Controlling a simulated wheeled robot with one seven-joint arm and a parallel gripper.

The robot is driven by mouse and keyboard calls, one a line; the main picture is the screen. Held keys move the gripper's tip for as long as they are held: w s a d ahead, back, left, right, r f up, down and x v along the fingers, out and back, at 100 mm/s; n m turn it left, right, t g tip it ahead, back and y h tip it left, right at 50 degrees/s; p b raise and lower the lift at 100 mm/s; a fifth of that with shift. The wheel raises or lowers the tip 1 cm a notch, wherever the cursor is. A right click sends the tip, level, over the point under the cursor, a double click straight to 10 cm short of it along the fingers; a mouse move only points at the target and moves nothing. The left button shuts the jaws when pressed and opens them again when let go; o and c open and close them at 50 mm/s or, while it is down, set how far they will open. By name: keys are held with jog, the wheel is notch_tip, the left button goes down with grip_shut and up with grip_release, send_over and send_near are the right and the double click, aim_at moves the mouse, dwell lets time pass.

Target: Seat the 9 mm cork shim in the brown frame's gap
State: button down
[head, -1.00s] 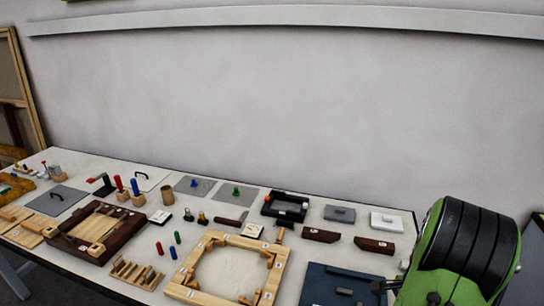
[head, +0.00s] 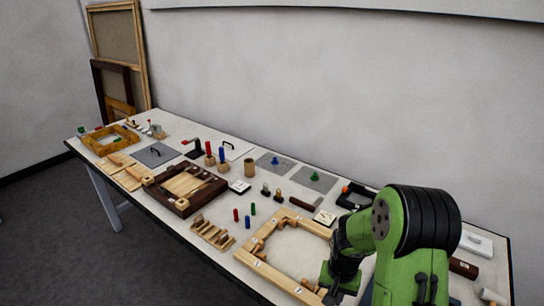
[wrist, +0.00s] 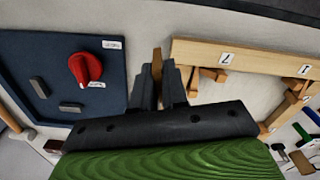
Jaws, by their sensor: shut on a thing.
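My gripper (wrist: 161,78) is shut on a thin brown piece (wrist: 157,63) that sticks out past the fingertips in the wrist view. It looks like the cork shim, but I can read no size on it. In the head view my arm hides the held piece. The dark brown frame (head: 167,196) lies on the table left of the middle, with pale wood inside it and light blocks on its edge. Its gap is too small to make out. My gripper is well to the right of this frame, apart from it.
A light wooden frame (head: 281,284) lies beside my arm; its numbered rail (wrist: 262,57) shows in the wrist view. A blue panel (wrist: 40,62) with a red knob (wrist: 86,68) lies left of the fingers. A slotted wooden rack (head: 212,234) and small coloured pegs (head: 247,221) stand between the frames.

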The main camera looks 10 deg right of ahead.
jog(key=w+a+n, duration=0.2)
jog(key=w+a+f+n, duration=0.1)
jog(key=w+a+n, duration=0.1)
jog(key=w+a, duration=0.1)
jog(key=w+a+n, duration=0.1)
jog(key=w+a, duration=0.1)
jog(key=a, duration=0.1)
jog(key=shift+w+a+f+n, duration=0.15)
jog(key=shift+f+n, duration=0.2)
jog(key=shift+n, duration=0.05)
jog(key=shift+d+r, duration=0.15)
jog(key=shift+d, duration=0.1)
